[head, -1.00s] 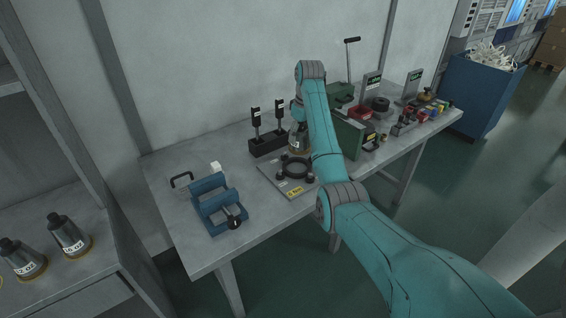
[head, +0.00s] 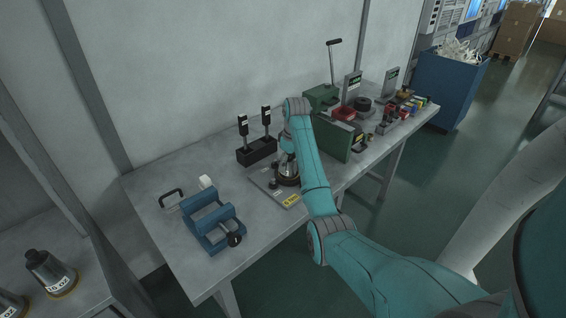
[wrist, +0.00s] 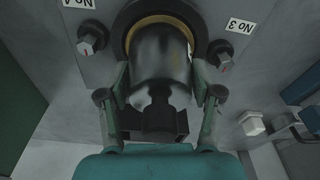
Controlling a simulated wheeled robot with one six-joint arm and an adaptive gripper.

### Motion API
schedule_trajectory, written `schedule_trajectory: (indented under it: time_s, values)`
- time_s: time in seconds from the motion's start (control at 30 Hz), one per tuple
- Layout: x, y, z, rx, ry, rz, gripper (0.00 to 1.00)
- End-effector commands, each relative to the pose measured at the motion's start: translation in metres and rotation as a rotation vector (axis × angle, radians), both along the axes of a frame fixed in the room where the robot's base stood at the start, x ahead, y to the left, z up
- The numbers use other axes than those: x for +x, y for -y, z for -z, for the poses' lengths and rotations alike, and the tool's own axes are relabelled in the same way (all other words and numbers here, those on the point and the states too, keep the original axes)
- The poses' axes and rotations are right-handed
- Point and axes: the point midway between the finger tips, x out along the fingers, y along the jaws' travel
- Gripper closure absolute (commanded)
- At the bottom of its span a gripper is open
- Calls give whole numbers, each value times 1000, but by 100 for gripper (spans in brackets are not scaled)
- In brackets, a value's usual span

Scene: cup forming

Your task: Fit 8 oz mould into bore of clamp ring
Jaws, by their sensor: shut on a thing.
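The 8 oz mould (wrist: 160,55), a dark metal cup shape with a stem, is between my gripper's fingers (wrist: 160,98) in the wrist view. Its far end with a brass-coloured rim meets the black clamp ring (wrist: 205,14). In the head view the mould (head: 287,166) stands upright at the clamp ring (head: 289,181) on its grey plate (head: 263,182). My gripper (head: 288,149) is shut on the mould from above, partly hidden by my arm. The rim appears inside the ring's outline; how deep it sits in the bore I cannot tell.
Dark knobs (wrist: 91,45) stand on the plate beside the ring. A blue cradle (head: 212,222) and a white block (head: 206,182) lie to the left. A black stand with two upright gauges (head: 257,150) is behind. A green press (head: 331,132) is close on the right.

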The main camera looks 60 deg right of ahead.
Motion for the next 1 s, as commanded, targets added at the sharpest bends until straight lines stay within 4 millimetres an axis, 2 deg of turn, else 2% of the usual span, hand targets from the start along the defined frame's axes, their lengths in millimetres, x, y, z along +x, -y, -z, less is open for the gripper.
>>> schedule_trajectory:
  time_s: [0.33, 0.37, 0.43, 0.47, 0.83, 1.0]
  values:
    - [0, 0, 2, -1, 2, -1, 98]
    - [0, 0, 3, 0, 0, 0, 30]
    - [0, 0, 2, 0, 0, -1, 13]
    - [0, 0, 2, 0, 0, -1, 10]
    - [0, 0, 0, -1, 1, -1, 10]
    - [12, -4, -18, -2, 2, -5, 10]
